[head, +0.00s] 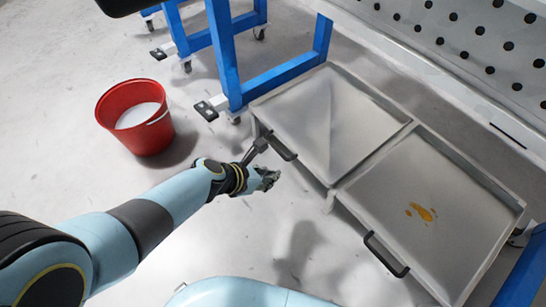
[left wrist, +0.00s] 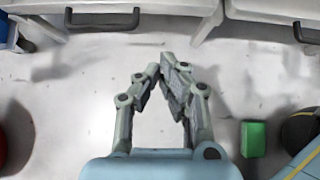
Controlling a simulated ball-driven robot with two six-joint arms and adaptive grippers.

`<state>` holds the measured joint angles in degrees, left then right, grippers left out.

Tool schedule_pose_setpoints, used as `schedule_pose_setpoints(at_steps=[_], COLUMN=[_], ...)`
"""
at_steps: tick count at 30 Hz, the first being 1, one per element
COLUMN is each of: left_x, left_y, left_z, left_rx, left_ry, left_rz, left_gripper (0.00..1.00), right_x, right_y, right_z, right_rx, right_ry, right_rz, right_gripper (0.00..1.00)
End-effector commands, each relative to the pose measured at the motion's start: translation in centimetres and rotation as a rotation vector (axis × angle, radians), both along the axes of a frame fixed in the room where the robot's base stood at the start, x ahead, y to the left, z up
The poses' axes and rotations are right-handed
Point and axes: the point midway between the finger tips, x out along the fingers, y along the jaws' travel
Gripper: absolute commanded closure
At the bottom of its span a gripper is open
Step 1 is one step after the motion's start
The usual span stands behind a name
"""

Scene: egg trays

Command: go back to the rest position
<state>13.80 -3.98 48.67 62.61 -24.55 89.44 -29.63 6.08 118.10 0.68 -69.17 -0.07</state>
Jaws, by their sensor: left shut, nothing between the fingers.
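My left arm reaches in from the left in the head view. Its gripper (head: 268,179) is over the pale floor, just in front of the metal trays. In the left wrist view the fingertips (left wrist: 163,66) are together, with nothing held between them. The near-left metal tray (head: 290,108) is empty. The right metal tray (head: 385,200) has an orange-yellow smear (head: 421,212) on its bottom. My right gripper is not in view.
A red bucket (head: 158,135) with pale contents stands on the floor at left. Blue wheeled frames (head: 226,60) stand behind the gripper. A perforated panel (head: 480,45) is at upper right. A green block (left wrist: 253,138) shows in the left wrist view.

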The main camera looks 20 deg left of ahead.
Motion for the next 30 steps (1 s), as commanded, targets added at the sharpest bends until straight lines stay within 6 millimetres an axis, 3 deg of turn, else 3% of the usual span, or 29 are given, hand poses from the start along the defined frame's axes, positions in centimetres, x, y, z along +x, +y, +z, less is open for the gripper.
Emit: schedule_pose_setpoints(at_steps=[5,8,11,15,18,24,30], left_x=[-0.5,-2.2,-6.1,-13.1,-16.6,-21.3,-24.5], left_y=[0.2,0.8,2.1,5.3,7.5,11.3,14.4], left_z=[0.1,0.3,0.9,2.6,4.1,7.1,10.1], left_rx=[0.015,0.109,0.308,0.642,0.8,0.988,1.087], left_ry=[-0.008,-0.057,-0.156,-0.289,-0.335,-0.364,-0.353], left_rz=[-0.024,-0.171,-0.484,-1.052,-1.363,-1.813,-2.147], left_gripper=[1.0,1.0,1.0,1.0,1.0,1.0,1.0], right_x=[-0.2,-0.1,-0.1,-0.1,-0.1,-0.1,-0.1], right_y=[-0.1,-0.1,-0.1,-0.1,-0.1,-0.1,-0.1], right_z=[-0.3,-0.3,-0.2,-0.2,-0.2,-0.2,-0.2], right_rx=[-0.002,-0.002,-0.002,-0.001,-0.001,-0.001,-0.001], right_ry=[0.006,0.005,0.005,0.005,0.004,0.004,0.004], right_rz=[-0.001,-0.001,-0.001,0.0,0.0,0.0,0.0], right_gripper=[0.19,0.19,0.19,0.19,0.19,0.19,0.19])
